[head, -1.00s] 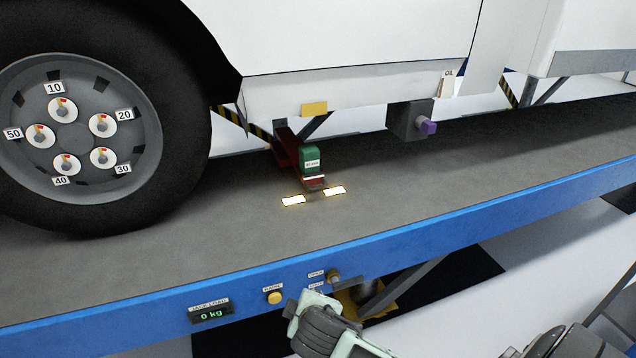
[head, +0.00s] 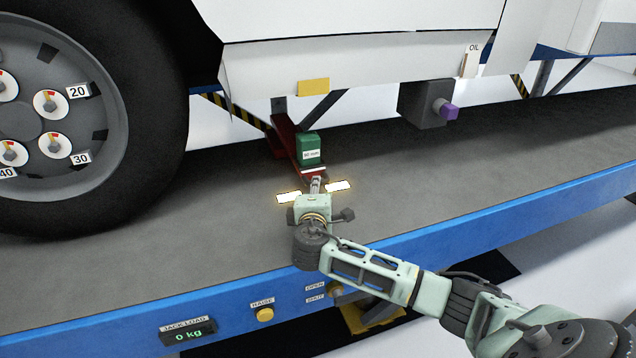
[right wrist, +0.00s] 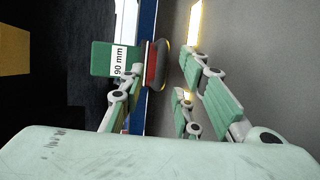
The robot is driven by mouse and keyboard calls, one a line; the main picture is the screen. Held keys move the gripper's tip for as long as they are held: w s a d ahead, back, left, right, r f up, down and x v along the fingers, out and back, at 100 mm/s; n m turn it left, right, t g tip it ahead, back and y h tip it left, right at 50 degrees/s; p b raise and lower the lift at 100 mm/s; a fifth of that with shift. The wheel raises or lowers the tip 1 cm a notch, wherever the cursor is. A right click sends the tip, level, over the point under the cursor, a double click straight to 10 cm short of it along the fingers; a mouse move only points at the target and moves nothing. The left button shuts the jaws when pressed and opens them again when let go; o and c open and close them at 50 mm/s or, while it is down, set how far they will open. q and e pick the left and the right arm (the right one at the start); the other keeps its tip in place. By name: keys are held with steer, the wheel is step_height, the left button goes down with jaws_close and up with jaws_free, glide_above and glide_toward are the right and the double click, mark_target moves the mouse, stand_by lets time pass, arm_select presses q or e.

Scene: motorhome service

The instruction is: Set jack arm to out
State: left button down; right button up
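The red jack arm (head: 285,137) sticks out from under the vehicle over the grey platform. A green block (head: 310,148) labelled 90 mm sits on it near its outer end. In the right wrist view the block (right wrist: 103,58) and the arm's red end (right wrist: 152,63) lie just ahead of the fingers. My right gripper (head: 316,184) is at the arm's outer end, pointing toward it. In the right wrist view its fingers (right wrist: 162,78) are spread apart. I cannot tell whether either finger touches the arm. My left gripper is not in view.
Two glowing white marks (head: 339,185) lie on the platform beside the gripper. A blue rail (head: 450,232) runs along the platform edge, with a yellow RAISE button (head: 265,314), an OPEN/SHUT knob (head: 336,290) and a 0 kg display (head: 188,335). A large wheel (head: 90,120) stands left.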

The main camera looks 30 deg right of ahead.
steer(key=x, duration=0.4)
steer(key=shift+f, duration=0.1)
steer(key=shift+w+d+f, duration=0.1)
steer(key=shift+w+d, duration=0.3)
steer(key=shift+w, duration=0.05)
steer(key=c, duration=0.7)
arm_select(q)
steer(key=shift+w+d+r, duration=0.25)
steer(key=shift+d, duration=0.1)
arm_select(e)
jaws_close()
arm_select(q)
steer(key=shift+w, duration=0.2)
